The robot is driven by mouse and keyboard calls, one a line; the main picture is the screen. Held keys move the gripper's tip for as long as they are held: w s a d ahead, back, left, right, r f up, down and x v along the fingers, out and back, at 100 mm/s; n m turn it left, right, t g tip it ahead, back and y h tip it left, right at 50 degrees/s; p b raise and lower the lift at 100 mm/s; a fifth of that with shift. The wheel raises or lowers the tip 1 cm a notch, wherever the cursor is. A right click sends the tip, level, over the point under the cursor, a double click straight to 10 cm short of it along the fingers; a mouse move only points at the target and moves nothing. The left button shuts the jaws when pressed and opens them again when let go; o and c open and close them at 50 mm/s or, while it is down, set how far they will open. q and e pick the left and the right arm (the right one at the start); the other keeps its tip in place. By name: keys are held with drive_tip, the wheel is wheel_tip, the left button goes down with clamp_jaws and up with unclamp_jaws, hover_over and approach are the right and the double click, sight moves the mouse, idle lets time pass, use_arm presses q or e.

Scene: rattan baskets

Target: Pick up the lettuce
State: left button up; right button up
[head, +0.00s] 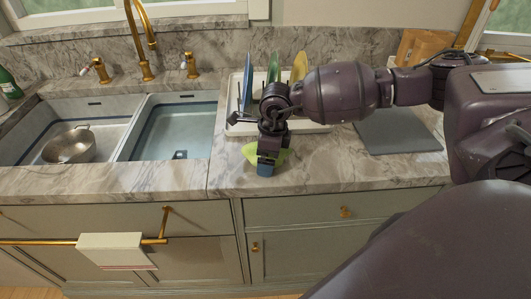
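The lettuce (249,152) is a small light-green piece on the marble counter, near its front edge and in front of the dish rack. My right gripper (266,164) points down over it, coming from the right. Green shows on both sides of the gripper, and the gripper hides the middle of the lettuce. A blue patch shows at the gripper's lower end. I cannot tell whether the fingers are closed around the lettuce or only beside it. My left gripper is not in view.
A white dish rack (318,128) with coloured plates stands behind the gripper. A double sink (180,128) is to the left, with a metal pot (69,146) in its left basin. A grey board (398,136) lies to the right. The counter between lettuce and board is clear.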

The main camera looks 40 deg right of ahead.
drive_tip(key=shift+r, duration=0.1)
drive_tip(key=c, duration=1)
wheel_tip(320, 180, up, 20)
drive_tip(key=shift+r+p, duration=0.1)
drive_tip(key=shift+p, duration=0.2)
